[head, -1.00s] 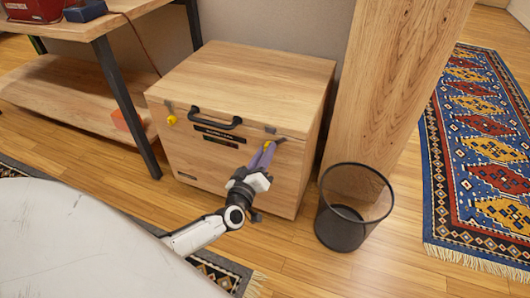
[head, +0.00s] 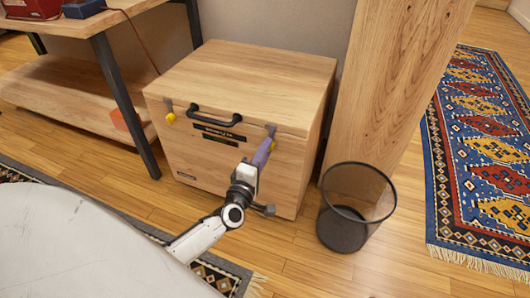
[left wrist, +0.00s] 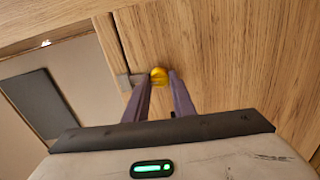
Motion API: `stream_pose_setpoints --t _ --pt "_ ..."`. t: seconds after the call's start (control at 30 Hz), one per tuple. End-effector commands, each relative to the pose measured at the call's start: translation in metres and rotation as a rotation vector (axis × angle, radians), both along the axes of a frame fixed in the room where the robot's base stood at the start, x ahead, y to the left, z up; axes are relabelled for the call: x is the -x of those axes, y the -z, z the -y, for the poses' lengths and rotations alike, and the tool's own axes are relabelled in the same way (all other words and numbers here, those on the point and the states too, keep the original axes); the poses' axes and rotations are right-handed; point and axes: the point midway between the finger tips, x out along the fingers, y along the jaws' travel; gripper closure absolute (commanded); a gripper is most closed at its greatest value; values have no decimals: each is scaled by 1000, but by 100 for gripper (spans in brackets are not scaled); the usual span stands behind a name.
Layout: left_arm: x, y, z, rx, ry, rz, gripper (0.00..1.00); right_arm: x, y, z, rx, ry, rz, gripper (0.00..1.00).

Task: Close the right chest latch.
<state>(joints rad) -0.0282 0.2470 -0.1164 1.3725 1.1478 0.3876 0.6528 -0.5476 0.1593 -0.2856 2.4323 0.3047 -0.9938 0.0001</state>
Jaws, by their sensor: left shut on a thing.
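The wooden chest (head: 235,85) stands against the wall with its lid down. Its right latch (head: 270,131) is a grey piece at the right of the front edge, with a yellow knob that shows in the left wrist view (left wrist: 158,75). My left gripper (head: 264,151) reaches up to this latch. In the left wrist view, its purple fingers (left wrist: 160,92) are shut on the right latch at the yellow knob. In the head view the fingers hide the knob. The left latch (head: 169,110) hangs on the front, its yellow knob showing. My right gripper is not in view.
A black handle (head: 214,116) sits between the latches. A black mesh bin (head: 355,207) stands right of the chest, before a wooden pillar (head: 385,80). A shelf table (head: 90,20) is at left. A patterned rug (head: 480,150) lies at right.

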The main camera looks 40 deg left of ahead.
Motion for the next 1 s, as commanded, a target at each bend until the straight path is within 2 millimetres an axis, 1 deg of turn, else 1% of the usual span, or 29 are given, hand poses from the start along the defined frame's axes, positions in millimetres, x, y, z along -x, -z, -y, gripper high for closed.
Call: stream_pose_setpoints --t 0.27,0.7,0.73,0.8,0.83,1.0 --pt "1 2 0 66 0 13 99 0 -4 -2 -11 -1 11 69" --pt "1 2 0 75 0 15 99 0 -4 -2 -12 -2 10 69" --pt "1 2 0 75 0 15 74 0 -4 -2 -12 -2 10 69" --pt "1 2 0 74 0 15 62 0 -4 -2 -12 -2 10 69" --pt "1 1 0 74 0 15 59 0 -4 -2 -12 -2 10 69" --pt "0 1 0 72 0 15 59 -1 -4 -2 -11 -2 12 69"
